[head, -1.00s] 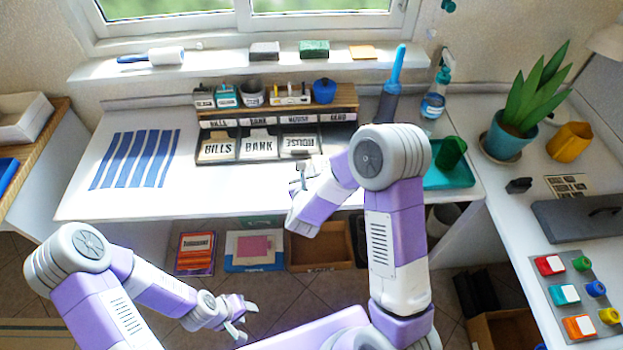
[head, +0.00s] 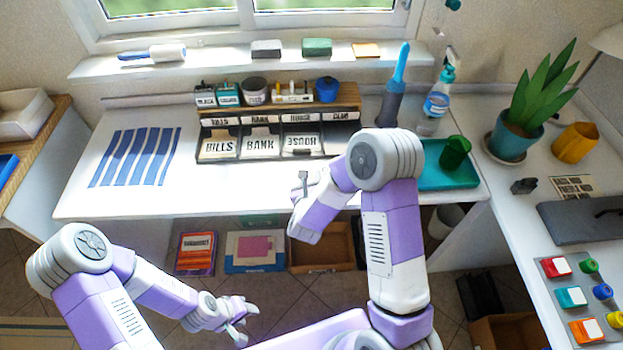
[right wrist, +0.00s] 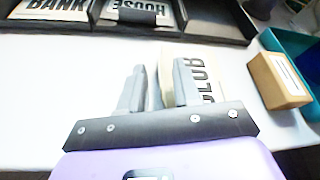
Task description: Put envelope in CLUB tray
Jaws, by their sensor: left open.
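The cream envelope (right wrist: 206,82) lettered CLUB is on the white desk in the right wrist view, seen beyond the fingers and partly hidden by one of them. My right gripper (right wrist: 158,78) is open, with a gap between its fingers, over the envelope's left edge; I cannot tell whether a finger touches it. In the head view the right gripper (head: 303,184) is in front of the tray row. The CLUB tray (head: 341,139), right of HOUSE, is dark and looks empty. It also shows in the right wrist view (right wrist: 208,22). My left gripper (head: 240,318) is open and empty, low in front of the desk.
The BILLS (head: 217,147), BANK (head: 260,145) and HOUSE (head: 300,145) trays hold envelopes. A wooden block with a white label (right wrist: 278,82) stands right of the envelope. A teal tray (head: 446,180) with a green cup (head: 455,152) is further right.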

